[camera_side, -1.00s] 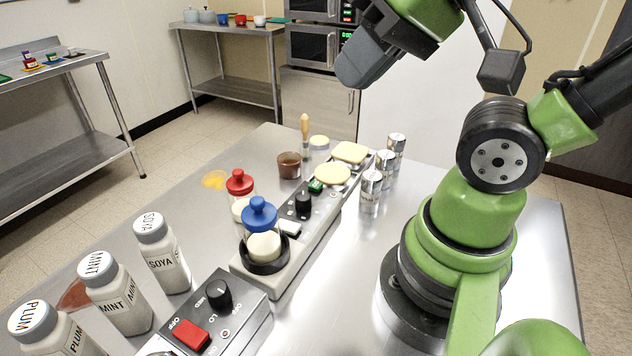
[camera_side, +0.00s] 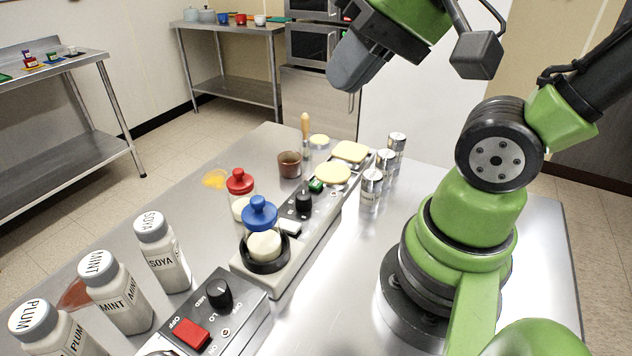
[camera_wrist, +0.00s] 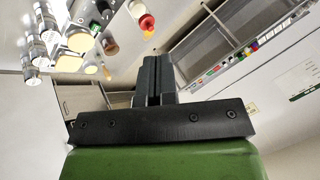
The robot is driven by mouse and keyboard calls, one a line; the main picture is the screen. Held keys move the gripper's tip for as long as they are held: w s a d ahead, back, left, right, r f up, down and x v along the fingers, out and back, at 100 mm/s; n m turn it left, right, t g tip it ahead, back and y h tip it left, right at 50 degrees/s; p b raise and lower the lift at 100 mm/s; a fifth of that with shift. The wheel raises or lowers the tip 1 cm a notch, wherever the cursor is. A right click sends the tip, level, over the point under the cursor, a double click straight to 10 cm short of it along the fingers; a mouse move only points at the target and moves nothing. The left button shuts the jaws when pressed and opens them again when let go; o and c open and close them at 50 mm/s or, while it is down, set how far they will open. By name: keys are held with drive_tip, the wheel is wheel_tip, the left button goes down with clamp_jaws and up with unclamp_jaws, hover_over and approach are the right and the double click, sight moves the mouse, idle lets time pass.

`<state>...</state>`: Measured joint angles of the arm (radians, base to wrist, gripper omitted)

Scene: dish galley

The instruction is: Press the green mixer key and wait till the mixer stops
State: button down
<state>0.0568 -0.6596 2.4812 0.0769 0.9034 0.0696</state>
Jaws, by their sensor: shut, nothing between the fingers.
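The green key (camera_side: 316,186) sits on a long grey appliance (camera_side: 318,228), beside a black dial (camera_side: 303,200) and a pale key (camera_side: 289,227). At the appliance's near end, a black ring holds a cream jar with a blue knobbed lid (camera_side: 260,213). I take this to be the mixer; I cannot tell if it runs. My gripper (camera_side: 345,80) is high above the far end of the table, well clear of the green key. In the wrist view its fingers (camera_wrist: 153,62) are together, with nothing between them.
Several metal shakers (camera_side: 371,186) stand right of the appliance. A red-lidded jar (camera_side: 239,182) and a brown cup (camera_side: 289,165) stand left of it. A control box with a red key (camera_side: 190,333) and labelled bottles (camera_side: 162,252) are in front.

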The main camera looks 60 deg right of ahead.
drive_tip(key=w+d+f+m+g+y, duration=0.2)
drive_tip(key=w+f+m, duration=0.15)
drive_tip(key=m, duration=0.45)
drive_tip(key=m+t+y, duration=0.1)
drive_tip(key=m+t, duration=0.2)
drive_tip(key=m, duration=2.1)
hover_over(317, 181)
wheel_tip(317, 181, down, 11)
drive_tip(key=shift+f, duration=0.2)
drive_tip(key=shift+f, duration=0.1)
drive_tip(key=shift+f, duration=4.3)
drive_tip(key=shift+f, duration=0.4)
